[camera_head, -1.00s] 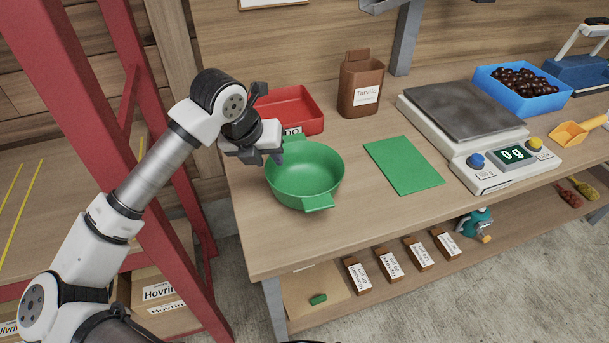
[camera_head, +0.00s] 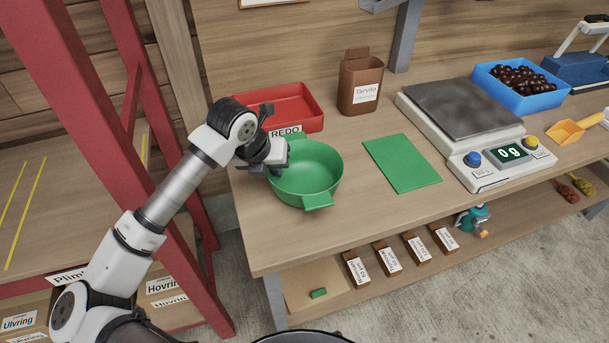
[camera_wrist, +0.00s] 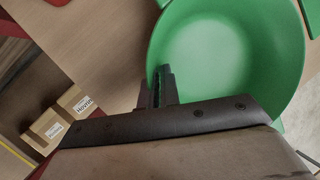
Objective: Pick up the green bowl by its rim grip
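The green bowl (camera_head: 306,172) stands upright on the workbench, with a flat rim grip (camera_head: 318,201) at its front and another at its back. My gripper (camera_head: 277,170) is low at the bowl's left rim. In the wrist view my fingers (camera_wrist: 160,88) are close together at the rim of the bowl (camera_wrist: 225,55), one inside it and one outside. They look shut on the rim wall, away from the flat grips. The exact contact is partly hidden by the fingers.
A red tray (camera_head: 290,125) is just behind the bowl. A green mat (camera_head: 402,163) and a scale (camera_head: 470,150) reading 0 g are to the right. A brown container (camera_head: 360,85) stands at the back. A red post (camera_head: 150,180) is close to my arm.

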